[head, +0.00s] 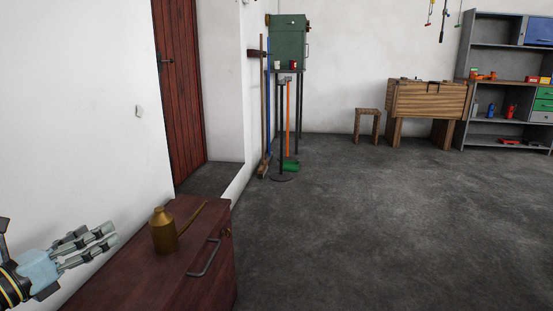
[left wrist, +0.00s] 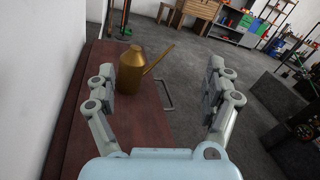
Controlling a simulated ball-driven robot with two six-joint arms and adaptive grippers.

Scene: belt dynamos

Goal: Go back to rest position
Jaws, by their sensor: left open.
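My left gripper (head: 92,245) is at the lower left of the head view, to the left of a brass oil can and apart from it. In the left wrist view, its two fingers (left wrist: 160,88) are spread wide with nothing between them near the tips. The brass oil can (head: 164,232) stands upright on a dark red wooden chest (head: 130,277). It also shows in the left wrist view (left wrist: 131,72), beyond the fingers, with its spout pointing up and right. My right gripper is in neither view.
A white wall (head: 80,100) runs close along the left. A red wooden door (head: 182,90) is behind the chest. A green cabinet (head: 289,42), a stool (head: 367,124), a wooden workbench (head: 428,100) and a grey shelf (head: 488,60) stand at the back.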

